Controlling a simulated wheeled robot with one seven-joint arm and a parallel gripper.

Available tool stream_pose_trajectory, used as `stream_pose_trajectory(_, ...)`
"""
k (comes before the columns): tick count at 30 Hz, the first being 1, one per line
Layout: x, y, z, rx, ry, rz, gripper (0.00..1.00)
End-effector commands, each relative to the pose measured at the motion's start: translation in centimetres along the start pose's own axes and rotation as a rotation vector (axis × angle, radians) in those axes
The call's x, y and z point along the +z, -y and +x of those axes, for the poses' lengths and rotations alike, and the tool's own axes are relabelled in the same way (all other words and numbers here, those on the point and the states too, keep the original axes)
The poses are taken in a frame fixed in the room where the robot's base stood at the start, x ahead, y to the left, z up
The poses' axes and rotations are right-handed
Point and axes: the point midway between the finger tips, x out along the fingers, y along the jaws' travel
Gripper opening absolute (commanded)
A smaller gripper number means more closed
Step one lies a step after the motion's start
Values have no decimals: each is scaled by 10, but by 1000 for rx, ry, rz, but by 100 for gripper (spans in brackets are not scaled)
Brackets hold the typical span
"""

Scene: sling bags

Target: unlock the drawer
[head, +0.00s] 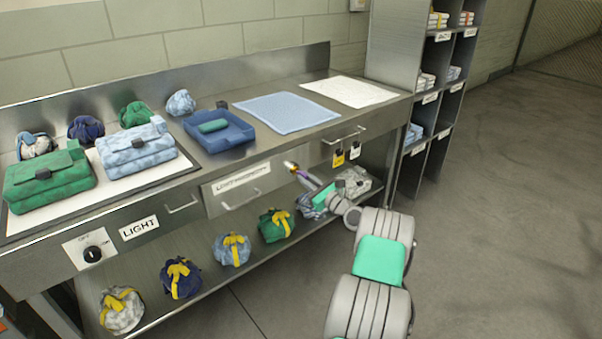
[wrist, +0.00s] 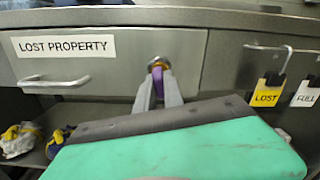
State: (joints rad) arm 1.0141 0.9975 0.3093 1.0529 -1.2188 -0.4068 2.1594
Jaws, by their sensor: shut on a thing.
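The drawer (wrist: 112,68) has a grey metal front with a "LOST PROPERTY" label (wrist: 66,46) and a bar handle (wrist: 54,81); its front looks flush with the bench. A round brass-coloured lock (wrist: 159,62) sits at its right side. My gripper (wrist: 157,82) is shut on a purple key (wrist: 157,77), right in front of the lock. The key's tip is hidden, so I cannot tell how deep it sits or how far it is turned. In the head view my gripper (head: 299,172) reaches the drawer front from the right.
A yellow "LOST" tag (wrist: 266,92) and a white "FULL" tag (wrist: 306,92) hang right of the lock. Above, the bench holds bags, a blue tray (head: 239,137) and mats. Tied bundles (head: 233,250) line the shelf below. The floor at right is clear.

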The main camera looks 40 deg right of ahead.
Motion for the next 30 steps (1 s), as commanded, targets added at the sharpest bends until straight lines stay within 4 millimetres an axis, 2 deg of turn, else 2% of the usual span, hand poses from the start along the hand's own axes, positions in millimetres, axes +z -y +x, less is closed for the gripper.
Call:
stream_pose_trajectory(11,1,0,0,0,0,39,0)
stream_pose_trajectory(21,2,0,0,0,1,327,0)
stream_pose_trajectory(22,1,0,0,0,1,331,13)
stream_pose_trajectory(30,0,0,0,0,0,327,35)
